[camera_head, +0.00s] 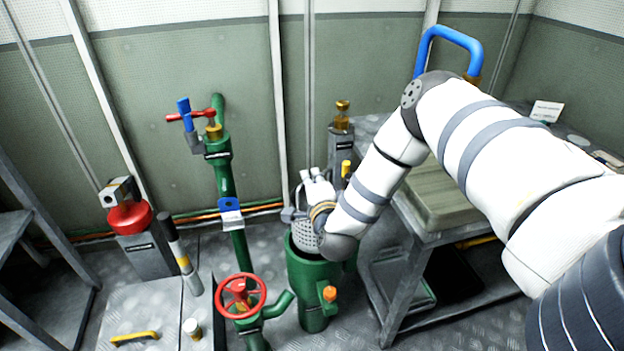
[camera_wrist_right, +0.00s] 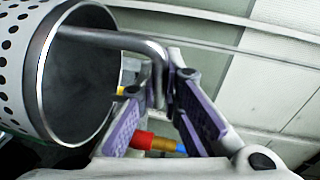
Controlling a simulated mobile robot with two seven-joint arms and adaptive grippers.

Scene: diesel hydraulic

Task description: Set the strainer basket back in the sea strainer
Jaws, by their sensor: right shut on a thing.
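The perforated metal strainer basket (camera_head: 305,232) hangs at the mouth of the green sea strainer (camera_head: 313,284). Its lower part appears to be inside or just over the opening; the depth is hard to tell. My right gripper (camera_head: 318,190) is above the strainer, shut on the basket's handle. In the right wrist view, the basket (camera_wrist_right: 42,75) is at the left with its open rim toward the gripper. Its bent rod handle runs between the purple-padded fingers of the right gripper (camera_wrist_right: 160,110). My left gripper is not in view.
A green pipe with a red handwheel (camera_head: 238,296) stands left of the strainer. An orange-capped fitting (camera_head: 330,293) sticks out on the strainer's side. A grey workbench (camera_head: 440,235) is close on the right, under my right arm. A red float-like part (camera_head: 130,217) stands at the left.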

